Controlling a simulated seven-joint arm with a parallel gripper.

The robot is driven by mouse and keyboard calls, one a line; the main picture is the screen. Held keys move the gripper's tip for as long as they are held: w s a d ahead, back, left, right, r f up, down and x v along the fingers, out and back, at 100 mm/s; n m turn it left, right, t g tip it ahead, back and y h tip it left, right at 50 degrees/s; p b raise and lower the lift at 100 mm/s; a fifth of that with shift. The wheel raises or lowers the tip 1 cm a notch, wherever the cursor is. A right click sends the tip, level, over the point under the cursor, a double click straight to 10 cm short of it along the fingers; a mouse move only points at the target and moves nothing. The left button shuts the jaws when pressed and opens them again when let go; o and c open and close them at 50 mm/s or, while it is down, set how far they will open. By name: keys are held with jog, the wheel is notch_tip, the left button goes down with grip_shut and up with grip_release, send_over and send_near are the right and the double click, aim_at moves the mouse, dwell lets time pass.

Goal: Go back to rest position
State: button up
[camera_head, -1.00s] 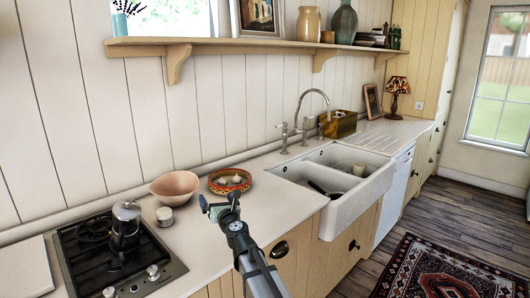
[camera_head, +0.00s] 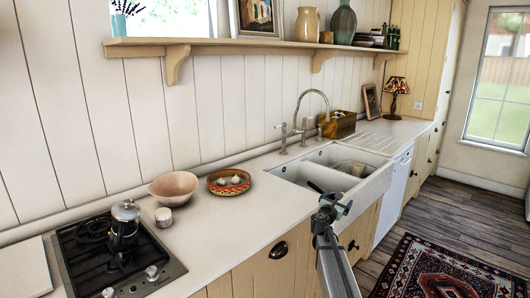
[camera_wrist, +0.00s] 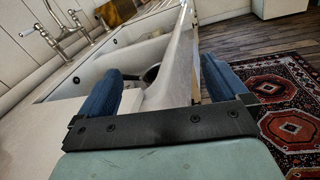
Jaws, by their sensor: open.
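My gripper (camera_head: 328,190) is in front of the near end of the white double sink (camera_head: 378,186) in the head view. In the wrist view its two blue fingers (camera_wrist: 160,88) are spread wide apart with nothing held between them. The sink's front wall and basins show past the fingers there. In the head view my arm reaches up from the bottom edge and hides part of the sink front and the cabinet below.
The counter (camera_head: 225,225) holds a patterned bowl (camera_head: 229,187) with pale items inside, a pinkish bowl (camera_head: 173,188), a small jar (camera_head: 164,219) and a stove with a moka pot (camera_head: 125,225). A dark pan lies in the sink. A rug (camera_head: 435,270) covers the floor at right.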

jog(key=s+a+f+n+y, duration=0.35)
jog(key=f+n, duration=0.25)
jog(key=f, duration=0.3)
jog(key=s+a+f+n+g+y, duration=0.1)
jog(key=s+a+f+n+y, duration=0.25)
jog(key=f+n, duration=0.35)
jog(key=s+a+f+n+y, duration=0.2)
jog(key=s+a+f+n, duration=0.15)
jog(key=f+n, duration=0.45)
jog(key=s+a+f+n+g+y, duration=0.2)
jog(key=s+a+f+n+g, duration=0.15)
jog(key=s+f, duration=0.55)
jog(key=s+a+f+n+g+y, duration=0.2)
jog(key=s+a+f+n+g, duration=0.15)
jog(key=s+f, duration=0.6)
jog(key=s+f+n+g, duration=0.4)
jog(key=s+f+n, duration=0.1)
jog(key=s, duration=0.6)
jog(key=s+f+n+g, duration=0.3)
jog(key=s+f+n, duration=0.15)
jog(key=s, duration=0.75)
jog(key=s+d+n+g+h, duration=0.1)
jog(key=s+d+n+g, duration=0.1)
jog(key=s, duration=0.8)
jog(key=s+d+n+g+h, duration=0.2)
jog(key=s+n+g, duration=0.2)
jog(key=s, duration=0.7)
jog(key=shift+d+f+n+g+h, duration=0.25)
jog(key=shift+n+g+h, duration=0.05)
jog(key=shift+n+g, duration=0.15)
